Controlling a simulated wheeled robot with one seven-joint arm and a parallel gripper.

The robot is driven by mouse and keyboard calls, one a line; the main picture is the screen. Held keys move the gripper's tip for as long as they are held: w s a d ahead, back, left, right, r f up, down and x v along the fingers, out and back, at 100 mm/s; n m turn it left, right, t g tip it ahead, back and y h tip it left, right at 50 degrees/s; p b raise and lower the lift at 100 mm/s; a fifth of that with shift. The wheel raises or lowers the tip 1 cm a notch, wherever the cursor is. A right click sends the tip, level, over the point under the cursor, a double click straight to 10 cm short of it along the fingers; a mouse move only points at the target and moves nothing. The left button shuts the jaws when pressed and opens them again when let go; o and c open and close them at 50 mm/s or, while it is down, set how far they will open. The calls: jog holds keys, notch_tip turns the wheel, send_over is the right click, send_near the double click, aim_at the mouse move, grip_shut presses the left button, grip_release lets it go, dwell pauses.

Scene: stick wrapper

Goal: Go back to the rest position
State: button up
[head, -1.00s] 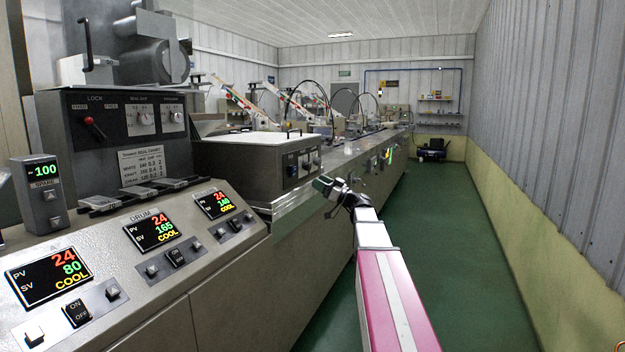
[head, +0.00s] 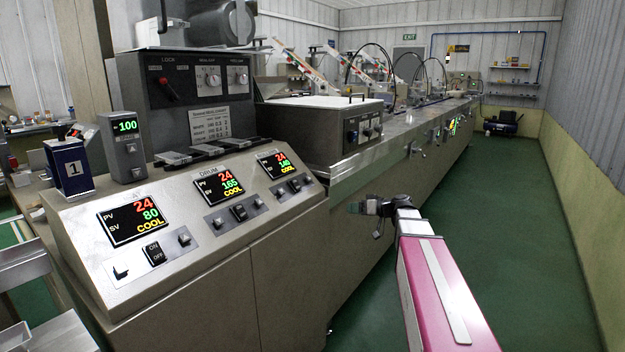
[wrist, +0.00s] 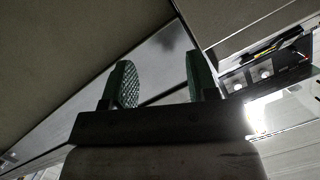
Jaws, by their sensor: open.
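My gripper (head: 358,207) is at the end of my arm, in front of the machine's grey side and below its worktop edge in the head view. In the wrist view its two green textured fingers (wrist: 158,82) stand apart with nothing between them. The stick wrapper machine (head: 240,215) fills the left and middle of the head view. Its sloped control panel carries several lit displays, such as one reading 24 and 80 (head: 132,222). My gripper is apart from the panel, to its right.
A green floor aisle (head: 520,230) runs along the machine's right side and is mostly clear. A ribbed wall (head: 600,100) bounds it on the right. A dark object (head: 503,122) stands at the far end. A blue box marked 1 (head: 69,168) stands at the left.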

jog(key=s+d+f+m+g+h, duration=0.1)
jog(key=s+f+m+g+h, duration=0.2)
jog(key=s+f, duration=0.9)
jog(key=s+f+m+g+h, duration=0.4)
jog(key=s+f+h, duration=0.6)
jog(key=s+f, duration=0.2)
jog(key=shift+d+f, duration=0.4)
